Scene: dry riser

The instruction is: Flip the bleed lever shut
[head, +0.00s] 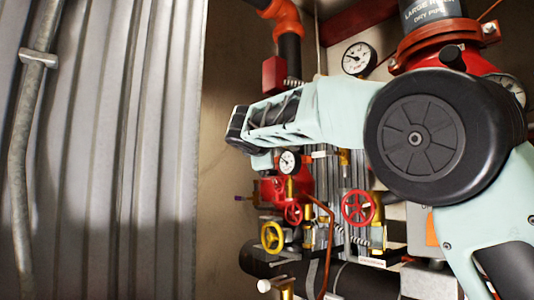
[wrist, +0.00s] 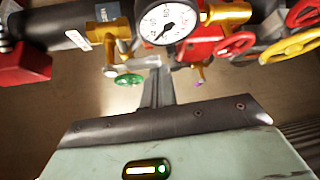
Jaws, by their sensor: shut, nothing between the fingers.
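I cannot tell for sure which part is the bleed lever. A small purple-tipped piece (head: 243,198) sticks out left of the red valve body in the head view; a purple tip also shows below a yellow fitting (wrist: 200,72) in the wrist view. My gripper (wrist: 158,76) is shut and empty, its dark narrow fingers pointing at the pipework below the white gauge (wrist: 166,22). In the head view my arm crosses in front of the pipes and the fingers are not clearly visible.
Red handwheels (head: 358,207) and a yellow handwheel (head: 272,237) crowd the pipework below my arm. A gauge (head: 357,59) sits above it. A red box (wrist: 22,66) is at the left in the wrist view. Corrugated metal (head: 105,150) stands at the left, with bare wall beside it.

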